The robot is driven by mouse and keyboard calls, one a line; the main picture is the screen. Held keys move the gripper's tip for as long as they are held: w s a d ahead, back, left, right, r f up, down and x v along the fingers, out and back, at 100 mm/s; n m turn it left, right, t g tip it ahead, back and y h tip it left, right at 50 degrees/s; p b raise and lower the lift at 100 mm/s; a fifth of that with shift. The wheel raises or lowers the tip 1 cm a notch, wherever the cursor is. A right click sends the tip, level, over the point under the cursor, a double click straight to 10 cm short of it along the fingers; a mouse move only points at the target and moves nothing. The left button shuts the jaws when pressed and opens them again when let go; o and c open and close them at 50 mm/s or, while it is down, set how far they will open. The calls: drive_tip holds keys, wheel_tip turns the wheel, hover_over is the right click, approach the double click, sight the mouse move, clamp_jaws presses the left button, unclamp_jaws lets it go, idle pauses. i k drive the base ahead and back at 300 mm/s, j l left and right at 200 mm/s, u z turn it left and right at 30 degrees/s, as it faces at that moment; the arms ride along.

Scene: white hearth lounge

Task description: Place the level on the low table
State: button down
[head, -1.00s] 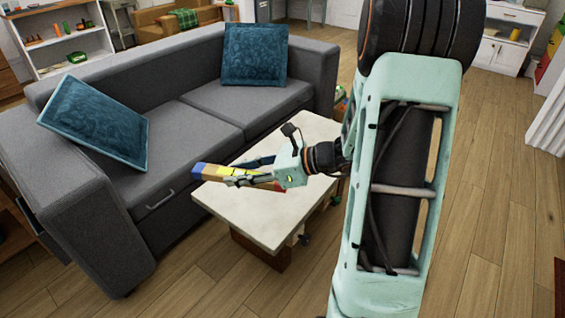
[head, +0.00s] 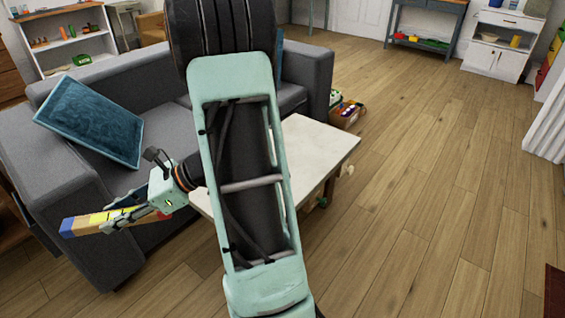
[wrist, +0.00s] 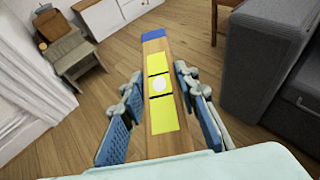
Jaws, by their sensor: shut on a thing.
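The level is a wooden bar with a blue end and a yellow middle; in the head view the level (head: 88,222) sticks out leftward from my gripper (head: 128,213). In the wrist view the level (wrist: 155,65) lies lengthwise between the two blue-padded fingers of my gripper (wrist: 160,112), which is shut on it. The low table (head: 318,150) has a pale top and stands right of my gripper, partly hidden behind my arm. The level is in the air to the left of the table, in front of the grey sofa.
The grey sofa (head: 165,127) with a blue cushion (head: 92,120) is beyond the gripper and also shows in the wrist view (wrist: 265,65). A box of toys (head: 347,113) sits behind the table. Open wooden floor (head: 430,200) spreads to the right.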

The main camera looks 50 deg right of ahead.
sight(294, 168)
drive_tip(key=l+u, duration=0.1)
drive_tip(key=l, duration=1.15)
drive_tip(key=i, duration=0.05)
